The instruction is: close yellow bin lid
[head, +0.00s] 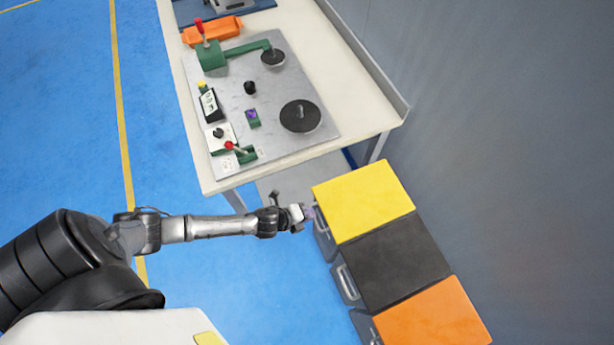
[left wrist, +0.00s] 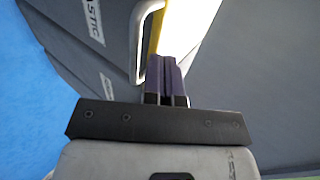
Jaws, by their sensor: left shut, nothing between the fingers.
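The yellow bin lid (head: 363,202) lies flat on top of the bin at the back of a row of bins in the head view, and looks closed. My left gripper (head: 310,213) is at the left front edge of this bin, near its handle. In the left wrist view the left gripper's fingers (left wrist: 167,80) are together with nothing between them. Just beyond the fingertips are the yellow lid's edge (left wrist: 154,40) and the pale handle (left wrist: 141,45). I cannot tell whether the fingers touch the lid. My right gripper does not show.
A black-lidded bin (head: 393,262) and an orange-lidded bin (head: 432,315) stand in line with the yellow one. A white table (head: 350,90) with the coil winder plate (head: 265,105) is behind them. A grey wall (head: 500,130) is on the right. Blue floor (head: 60,130) is open on the left.

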